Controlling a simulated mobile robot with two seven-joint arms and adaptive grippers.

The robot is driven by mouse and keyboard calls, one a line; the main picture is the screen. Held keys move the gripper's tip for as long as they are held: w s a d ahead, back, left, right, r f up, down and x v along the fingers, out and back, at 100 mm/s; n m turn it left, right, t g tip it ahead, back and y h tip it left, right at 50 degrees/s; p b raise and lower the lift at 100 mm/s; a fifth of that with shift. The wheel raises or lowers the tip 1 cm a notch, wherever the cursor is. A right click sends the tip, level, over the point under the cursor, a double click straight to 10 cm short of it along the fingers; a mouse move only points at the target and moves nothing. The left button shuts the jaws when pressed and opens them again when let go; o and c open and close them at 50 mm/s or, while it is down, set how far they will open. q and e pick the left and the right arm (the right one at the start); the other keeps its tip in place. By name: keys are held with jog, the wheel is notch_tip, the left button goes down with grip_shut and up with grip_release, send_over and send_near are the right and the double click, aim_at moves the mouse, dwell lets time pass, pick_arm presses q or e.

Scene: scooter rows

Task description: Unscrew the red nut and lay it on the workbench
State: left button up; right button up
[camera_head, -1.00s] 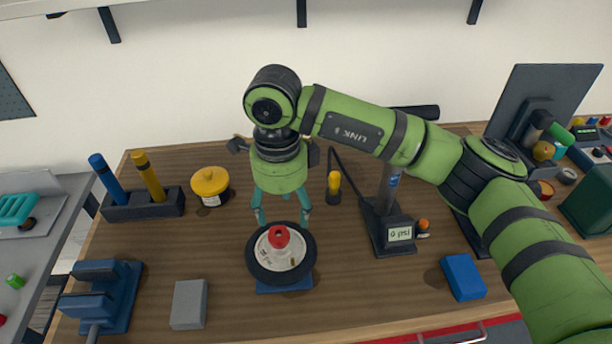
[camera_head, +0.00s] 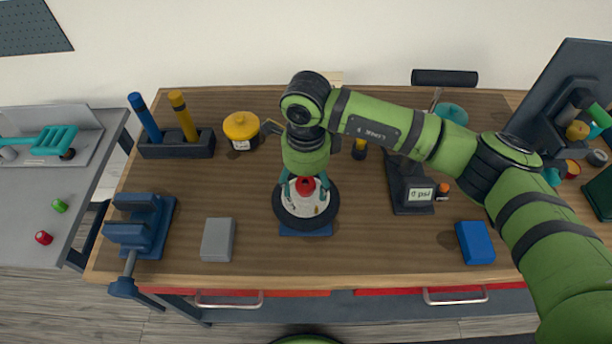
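The red nut (camera_head: 305,186) sits at the centre of a white hub inside a black tyre (camera_head: 281,214), which lies flat on a blue base on the workbench (camera_head: 345,262). My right gripper (camera_head: 305,184) points down from above the wheel. Its teal fingers are spread, one on each side of the nut, with a small gap showing. The hand partly covers the far side of the wheel. Whether a finger touches the nut or hub is too small to tell. My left gripper is not in view.
A grey block (camera_head: 218,240) and blue vise (camera_head: 140,228) stand left of the wheel. A yellow-lidded jar (camera_head: 241,130) and a marker holder (camera_head: 177,148) are behind. A black stand (camera_head: 411,185) and blue block (camera_head: 475,242) are right. Bare bench lies between them.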

jog(key=c, duration=1)
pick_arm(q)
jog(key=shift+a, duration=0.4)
pick_arm(e)
jog(key=shift+c, duration=0.3)
